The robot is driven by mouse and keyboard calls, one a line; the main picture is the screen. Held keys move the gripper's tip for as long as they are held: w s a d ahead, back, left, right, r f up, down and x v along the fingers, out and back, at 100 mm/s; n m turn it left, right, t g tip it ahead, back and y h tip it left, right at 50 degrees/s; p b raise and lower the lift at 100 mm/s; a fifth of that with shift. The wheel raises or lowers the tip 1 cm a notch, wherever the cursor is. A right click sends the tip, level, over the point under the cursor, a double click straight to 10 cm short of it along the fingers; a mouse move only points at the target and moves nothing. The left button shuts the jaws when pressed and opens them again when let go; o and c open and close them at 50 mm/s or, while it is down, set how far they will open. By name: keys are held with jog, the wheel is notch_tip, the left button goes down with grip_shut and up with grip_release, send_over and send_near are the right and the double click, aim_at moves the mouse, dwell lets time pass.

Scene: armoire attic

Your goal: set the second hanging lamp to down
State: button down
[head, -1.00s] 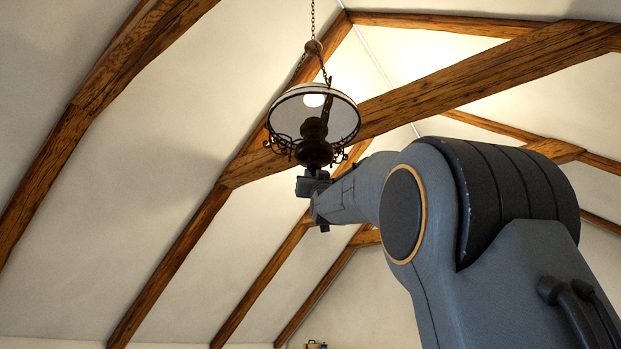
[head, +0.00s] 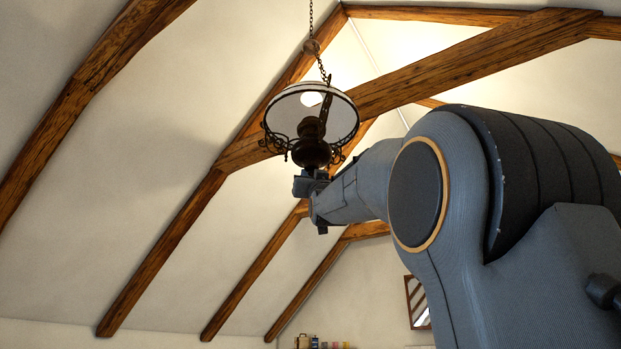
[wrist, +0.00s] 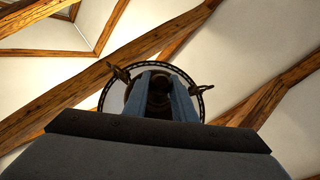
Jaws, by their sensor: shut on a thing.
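A hanging lamp (head: 311,152) with a dark body, scrolled metal arms and a wide pale shade hangs from a chain below the sloped ceiling. My gripper (head: 310,176) is at the underside of the lamp body, at the end of my raised arm. In the wrist view, my gripper (wrist: 160,92) is shut on the lamp's dark lower part, which shows between the two blue-grey fingers. The lamp's round rim (wrist: 205,108) and its scrolled arms show around the fingers. The exact contact is partly hidden by the fingers.
A thick wooden beam (head: 450,65) crosses behind the lamp, and rafters (head: 165,250) run down the pale sloped ceiling. A framed window or mirror (head: 416,302) and small items (head: 305,341) show low at the back. The space left of the lamp is clear.

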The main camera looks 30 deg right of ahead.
jog(key=shift+f, duration=0.2)
jog(key=c, duration=1.5)
grip_release()
jog(key=shift+o, duration=0.2)
jog(key=b+v, duration=0.2)
jog(key=v, duration=0.5)
jog(key=shift+s+f, duration=0.2)
jog(key=shift+f, duration=0.1)
jog(key=shift+s+a, duration=0.1)
jog(key=shift+a, duration=0.05)
